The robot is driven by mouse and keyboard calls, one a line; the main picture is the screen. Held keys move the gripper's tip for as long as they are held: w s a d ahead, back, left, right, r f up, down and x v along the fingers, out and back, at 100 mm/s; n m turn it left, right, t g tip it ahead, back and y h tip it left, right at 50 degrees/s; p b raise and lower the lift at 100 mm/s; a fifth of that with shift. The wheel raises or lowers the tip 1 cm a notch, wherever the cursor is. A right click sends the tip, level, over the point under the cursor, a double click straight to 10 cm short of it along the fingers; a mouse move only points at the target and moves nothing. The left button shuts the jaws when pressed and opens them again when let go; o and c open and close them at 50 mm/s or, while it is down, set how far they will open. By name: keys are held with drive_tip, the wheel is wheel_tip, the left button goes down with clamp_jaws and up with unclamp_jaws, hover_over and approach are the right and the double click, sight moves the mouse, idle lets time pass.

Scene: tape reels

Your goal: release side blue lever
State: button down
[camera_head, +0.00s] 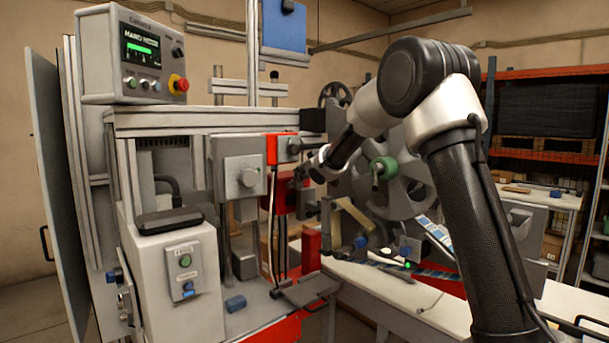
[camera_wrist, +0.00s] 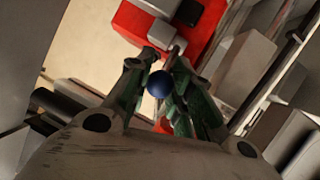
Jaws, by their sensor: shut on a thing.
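The blue lever shows in the wrist view as a round dark blue knob (camera_wrist: 160,84). It sits between the green-toned fingers of my gripper (camera_wrist: 163,68), which is shut on it. A grey metal part (camera_wrist: 163,33) on a red housing (camera_wrist: 195,22) lies just beyond the fingertips. In the head view my gripper (camera_head: 299,180) is at the red part (camera_head: 283,197) on the side of the machine. The blue knob is hidden there by the gripper and my wrist.
A control box (camera_head: 140,55) with a screen and red button tops the machine's left side. A large grey reel (camera_head: 405,170) with a green hub (camera_head: 384,168) stands behind my arm. A white table (camera_head: 410,300) extends to the right. Grey blocks (camera_wrist: 248,65) flank the gripper's right side.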

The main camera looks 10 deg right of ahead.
drive_tip(key=c, duration=1.2)
unclamp_jaws()
drive_tip(key=shift+r, duration=0.2)
drive_tip(key=shift+c, duration=0.2)
drive_tip(key=shift+f, duration=0.1)
